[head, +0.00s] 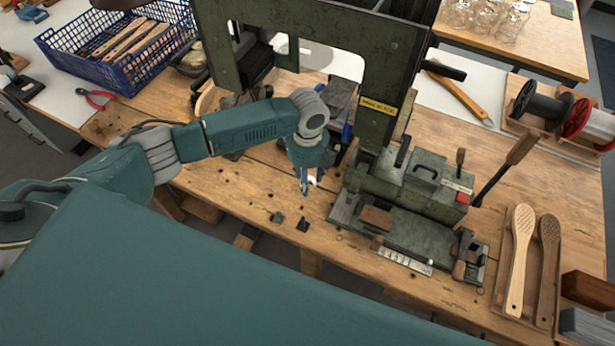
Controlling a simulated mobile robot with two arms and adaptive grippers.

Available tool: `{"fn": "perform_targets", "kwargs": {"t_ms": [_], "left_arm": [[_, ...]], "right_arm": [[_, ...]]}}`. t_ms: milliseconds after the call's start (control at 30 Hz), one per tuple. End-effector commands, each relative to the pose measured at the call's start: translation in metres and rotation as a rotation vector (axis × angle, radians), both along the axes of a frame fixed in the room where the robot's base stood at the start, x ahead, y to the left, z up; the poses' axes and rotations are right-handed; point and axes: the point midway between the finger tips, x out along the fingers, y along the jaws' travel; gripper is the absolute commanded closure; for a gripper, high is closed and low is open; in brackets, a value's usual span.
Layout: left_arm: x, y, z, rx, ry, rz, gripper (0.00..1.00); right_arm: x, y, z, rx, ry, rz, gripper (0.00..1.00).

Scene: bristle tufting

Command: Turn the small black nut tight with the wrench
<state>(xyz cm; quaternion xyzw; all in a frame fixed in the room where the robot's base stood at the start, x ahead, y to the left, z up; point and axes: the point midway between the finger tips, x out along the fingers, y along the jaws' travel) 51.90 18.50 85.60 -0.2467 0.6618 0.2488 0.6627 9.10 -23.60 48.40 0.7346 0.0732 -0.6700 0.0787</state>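My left gripper (305,184) points down over the wooden bench, left of the green machine (400,210). It is small and partly covered by its own wrist, so I cannot tell whether its fingers are open or shut, or whether they hold anything. A small pale thing shows beside its fingertips, too small to name. Two small dark pieces (303,224) lie on the bench in front of the gripper. I cannot tell whether either is the black nut. I cannot make out the wrench. My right gripper is not in view.
The machine's tall frame stands behind my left gripper. A blue basket (118,78) of wooden handles is at the back left, near red pliers (95,97). Wire spools (540,102) and brush bodies (520,250) are on the right. Dark bits dot the bench (240,190).

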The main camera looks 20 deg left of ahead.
Motion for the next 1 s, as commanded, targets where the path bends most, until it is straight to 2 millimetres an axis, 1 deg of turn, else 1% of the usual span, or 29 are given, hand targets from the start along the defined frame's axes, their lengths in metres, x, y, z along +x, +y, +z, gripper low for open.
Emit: {"fn": "perform_targets", "kwargs": {"t_ms": [700, 1000], "left_arm": [[0.0006, -0.0001, -0.0091, 0.0, -0.001, 0.0, 0.95], [0.0007, -0.0002, -0.0094, 0.0, -0.001, 0.0, 0.95]], "right_arm": [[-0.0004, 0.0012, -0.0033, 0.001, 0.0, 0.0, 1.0], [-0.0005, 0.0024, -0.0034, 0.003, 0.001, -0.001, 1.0]]}}
